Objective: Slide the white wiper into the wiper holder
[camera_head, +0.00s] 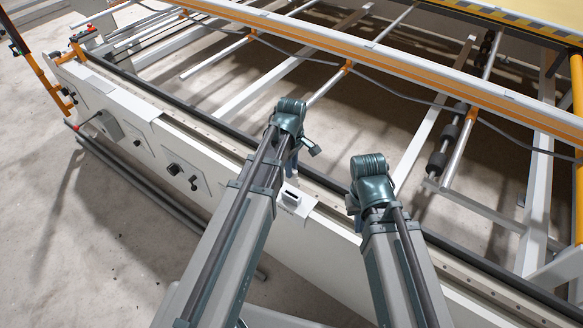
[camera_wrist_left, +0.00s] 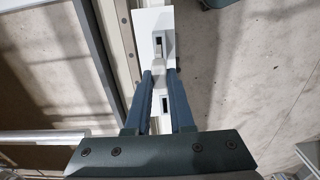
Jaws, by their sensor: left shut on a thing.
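My left gripper (camera_head: 292,166) points down over the white machine rail. In the left wrist view its two blue-grey fingers (camera_wrist_left: 160,75) are close around a pale piece with a dark slot, which I take to be the white wiper (camera_wrist_left: 164,92). Just beyond the fingertips is a white plate (camera_wrist_left: 152,18) bearing a small block with a dark opening, apparently the wiper holder (camera_wrist_left: 158,45). It also shows in the head view (camera_head: 291,197), just below the left gripper. Contact between wiper and holder cannot be told. My right gripper (camera_head: 353,207) is mostly hidden by its own wrist; its fingers do not show.
The long white rail (camera_head: 150,130) carries switch panels (camera_head: 181,172) to the left. Behind it lie the frame's bars and an orange beam (camera_head: 400,68). A black roller (camera_head: 440,150) stands at the right.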

